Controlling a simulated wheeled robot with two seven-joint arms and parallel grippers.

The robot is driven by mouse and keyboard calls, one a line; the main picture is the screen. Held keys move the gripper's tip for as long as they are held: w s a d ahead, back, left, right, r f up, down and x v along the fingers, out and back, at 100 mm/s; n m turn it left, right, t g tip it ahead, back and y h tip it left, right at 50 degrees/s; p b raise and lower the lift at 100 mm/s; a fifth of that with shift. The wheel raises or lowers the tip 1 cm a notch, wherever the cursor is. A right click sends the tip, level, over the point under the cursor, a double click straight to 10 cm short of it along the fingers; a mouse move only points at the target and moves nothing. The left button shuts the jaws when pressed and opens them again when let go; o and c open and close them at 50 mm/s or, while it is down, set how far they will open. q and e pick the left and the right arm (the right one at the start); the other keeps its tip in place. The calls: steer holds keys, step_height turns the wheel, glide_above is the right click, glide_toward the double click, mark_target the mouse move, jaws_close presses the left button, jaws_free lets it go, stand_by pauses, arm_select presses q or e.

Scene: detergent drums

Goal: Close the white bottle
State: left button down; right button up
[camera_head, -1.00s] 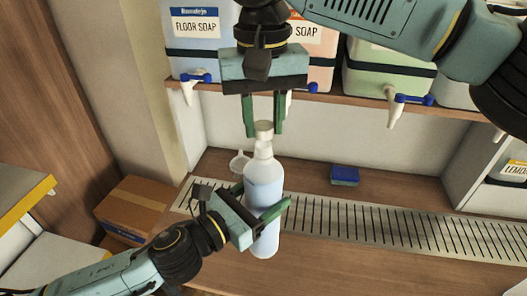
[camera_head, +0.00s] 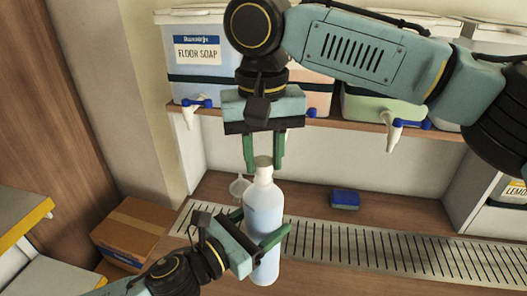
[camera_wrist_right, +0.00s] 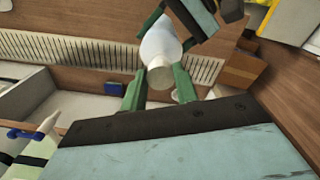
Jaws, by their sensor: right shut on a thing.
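The white bottle (camera_head: 264,205), filled with pale blue, stands nearly upright on the wooden counter. Its small pale cap (camera_head: 263,161) sits at the top of the neck. My right gripper (camera_head: 264,165) comes down from above, with its green fingers on both sides of the cap, shut on it. In the right wrist view the cap (camera_wrist_right: 160,77) shows end-on between the fingertips of the right gripper (camera_wrist_right: 160,88). My left gripper (camera_head: 260,230) reaches in from the lower left and is shut around the bottle's body, which hides part of its fingers.
A metal drain grate (camera_head: 370,248) runs along the counter. A blue sponge (camera_head: 344,199) and a small white funnel (camera_head: 239,186) lie behind the bottle. Soap drums with taps stand on the shelf (camera_head: 340,128) above. A cardboard box (camera_head: 130,230) is at the left.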

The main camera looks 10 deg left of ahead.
steer(key=shift+f, duration=0.55)
stand_by(0.4)
steer(key=m, duration=0.4)
steer(key=shift+a, duration=0.1)
steer(key=m, duration=0.3)
steer(key=shift+m, duration=0.3)
steer(key=m, duration=0.5)
steer(key=shift+a+m, duration=0.1)
steer(key=shift+m, duration=0.2)
steer(key=m, duration=0.6)
steer(key=shift+w, duration=0.15)
steer(key=o, duration=0.9)
